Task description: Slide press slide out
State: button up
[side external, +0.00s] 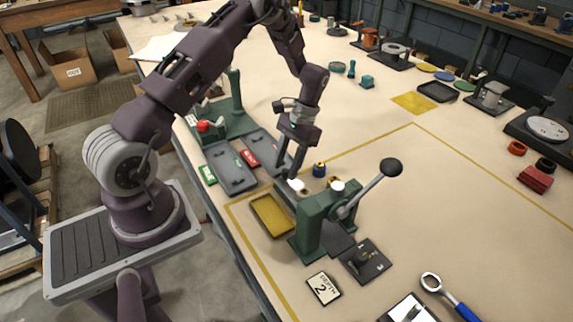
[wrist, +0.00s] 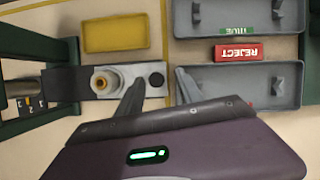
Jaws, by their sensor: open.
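The green press (side external: 318,222) stands on the bench, its lever with black ball knob (side external: 391,167) raised to the right. In the wrist view its grey slide (wrist: 127,74) reaches out from the press (wrist: 72,95) on the left. A pale round part with a brass-coloured centre (wrist: 103,82) sits on the slide. A black round knob (wrist: 157,80) is at the slide's outer end. My gripper (wrist: 160,78) is open, its fingers appearing either side of this knob; contact cannot be told. In the side view my gripper (side external: 286,174) points down near the slide's outer end.
A yellow tray (side external: 269,214) lies beside the slide. Two grey trays (side external: 229,177) (side external: 268,148) lie beyond, with a red REJECT label (wrist: 242,53) and a green TRUE label (wrist: 238,30). A black plate (side external: 372,265) lies in front.

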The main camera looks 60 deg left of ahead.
jog(key=v, duration=0.6)
jog(key=shift+w+r, duration=0.2)
jog(key=shift+r, duration=0.1)
jog(key=shift+a, duration=0.1)
jog(key=s+d+r+t, duration=0.2)
jog(key=d+r, duration=0.2)
jog(key=r, duration=0.5)
jog(key=s+d+r+t, duration=0.2)
jog(key=s+d+r, duration=0.15)
jog(key=r, duration=0.45)
jog(key=s+d+r+m+t, duration=0.1)
jog(key=s+d+r+t, duration=0.2)
jog(key=s, duration=0.5)
jog(key=s+d+r+t, duration=0.3)
jog(key=s+d, duration=0.1)
jog(key=s, duration=0.5)
jog(key=shift+s+d+m+y, duration=0.15)
jog(key=shift+d+m+y, duration=0.15)
jog(key=shift+m, duration=0.1)
